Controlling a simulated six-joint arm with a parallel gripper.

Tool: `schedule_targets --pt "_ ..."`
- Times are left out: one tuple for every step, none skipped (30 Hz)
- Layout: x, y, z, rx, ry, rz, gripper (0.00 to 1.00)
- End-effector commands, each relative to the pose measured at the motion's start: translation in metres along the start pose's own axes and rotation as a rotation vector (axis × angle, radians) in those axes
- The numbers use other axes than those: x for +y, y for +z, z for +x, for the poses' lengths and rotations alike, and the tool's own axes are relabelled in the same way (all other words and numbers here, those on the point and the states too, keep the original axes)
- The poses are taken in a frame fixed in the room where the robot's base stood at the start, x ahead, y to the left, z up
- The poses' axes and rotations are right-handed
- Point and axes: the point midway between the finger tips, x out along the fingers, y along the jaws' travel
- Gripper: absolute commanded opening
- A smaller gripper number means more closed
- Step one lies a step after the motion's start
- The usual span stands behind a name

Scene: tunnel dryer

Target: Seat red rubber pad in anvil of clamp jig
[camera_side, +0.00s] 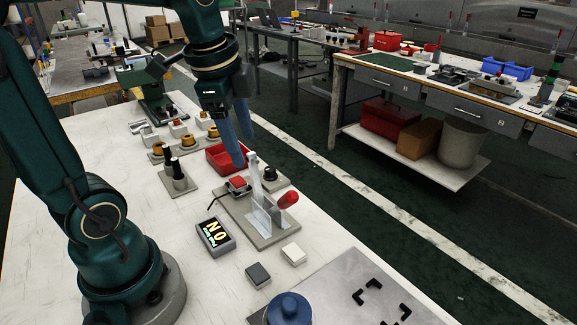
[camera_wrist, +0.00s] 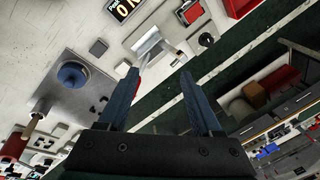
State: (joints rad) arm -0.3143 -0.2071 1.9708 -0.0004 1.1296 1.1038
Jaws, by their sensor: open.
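The clamp jig (camera_side: 262,231) stands on the white bench on a grey base plate, with a metal lever and a red handle (camera_side: 288,199). In the wrist view nothing shows between the fingers (camera_wrist: 160,75).
A red tray (camera_side: 213,156) sits behind the jig. A lit display box (camera_side: 215,235) is at its left front. A dark block (camera_side: 258,275) and a white block (camera_side: 293,253) lie in front.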

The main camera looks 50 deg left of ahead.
Motion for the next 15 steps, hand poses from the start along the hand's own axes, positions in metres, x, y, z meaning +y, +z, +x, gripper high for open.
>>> schedule_targets --pt "0.016 -0.003 -0.004 0.03 -0.025 -0.089 0.66" --pt "0.025 -0.005 -0.005 0.048 -0.037 -0.152 0.66" --pt "0.035 -0.006 -0.006 0.074 -0.049 -0.234 0.66" --pt "0.043 -0.006 -0.006 0.094 -0.055 -0.294 0.66" --pt "0.051 -0.006 -0.006 0.114 -0.059 -0.354 0.66" --pt "0.06 -0.006 -0.006 0.141 -0.062 -0.428 0.66" --pt "0.067 -0.006 -0.006 0.16 -0.062 -0.482 0.66" --pt "0.072 -0.005 -0.005 0.178 -0.061 -0.532 0.66" --pt "0.079 -0.005 -0.004 0.2 -0.057 -0.591 0.66" --pt "0.084 -0.004 -0.003 0.214 -0.054 -0.631 0.66" --pt "0.088 -0.004 -0.002 0.228 -0.05 -0.667 0.66" --pt "0.092 -0.003 -0.001 0.243 -0.045 -0.708 0.66" --pt "0.095 -0.003 0.0 0.252 -0.041 -0.733 0.66" --pt "0.097 -0.003 0.0 0.259 -0.038 -0.754 0.66" --pt "0.098 -0.002 0.001 0.267 -0.035 -0.776 0.66"
